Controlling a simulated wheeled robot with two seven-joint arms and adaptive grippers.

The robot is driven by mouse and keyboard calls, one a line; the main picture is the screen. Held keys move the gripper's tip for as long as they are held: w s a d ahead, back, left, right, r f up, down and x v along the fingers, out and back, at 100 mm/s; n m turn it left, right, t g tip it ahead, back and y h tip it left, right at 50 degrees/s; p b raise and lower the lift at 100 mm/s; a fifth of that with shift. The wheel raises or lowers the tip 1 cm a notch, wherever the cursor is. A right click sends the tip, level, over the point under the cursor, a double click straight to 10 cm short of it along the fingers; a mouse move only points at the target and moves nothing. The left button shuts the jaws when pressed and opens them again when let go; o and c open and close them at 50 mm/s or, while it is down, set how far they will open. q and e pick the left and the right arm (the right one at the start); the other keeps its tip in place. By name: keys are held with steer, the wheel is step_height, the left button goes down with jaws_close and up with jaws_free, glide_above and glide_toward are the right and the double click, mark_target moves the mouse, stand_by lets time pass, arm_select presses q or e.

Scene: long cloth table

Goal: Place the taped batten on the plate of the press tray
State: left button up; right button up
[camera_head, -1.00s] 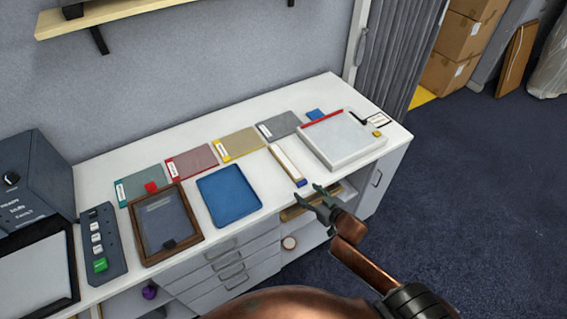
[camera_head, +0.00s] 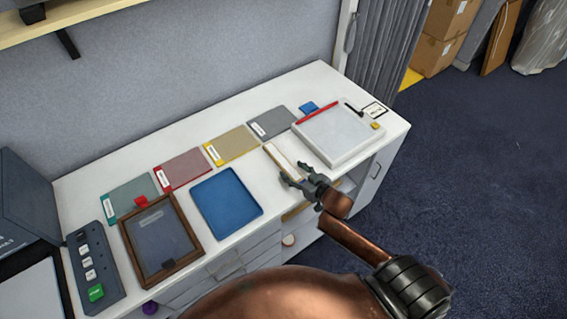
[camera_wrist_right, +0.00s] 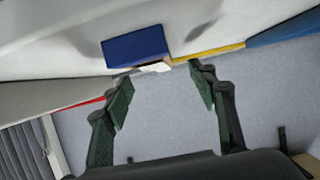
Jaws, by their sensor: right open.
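The taped batten (camera_head: 277,155) is a slim cream bar lying on the white table, left of a pale grey slab. Its near end is hidden behind my right gripper (camera_head: 293,174) in the head view. The right gripper is open and empty at that near end. In the right wrist view, the batten's blue taped end (camera_wrist_right: 137,46) shows just beyond the open fingers (camera_wrist_right: 160,82), with no contact visible. A brown-framed tray with a dark grey plate (camera_head: 158,238), apparently the press tray, lies at the front left. My left gripper is out of view.
A blue tray (camera_head: 226,204) lies between the framed tray and the batten. Coloured mats (camera_head: 232,145) line the back. The grey slab (camera_head: 340,137) carries a red bar. A button box (camera_head: 93,268) stands at left.

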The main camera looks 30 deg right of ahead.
mark_target(285, 164)
steer(key=x, duration=0.5)
steer(key=shift+w+d, duration=0.1)
steer(key=shift+w, duration=0.25)
steer(key=shift+w+f, duration=0.1)
steer(key=shift+w, duration=0.05)
steer(key=shift+c, duration=0.4)
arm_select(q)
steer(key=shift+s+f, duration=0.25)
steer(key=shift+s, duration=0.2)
arm_select(e)
jaws_close()
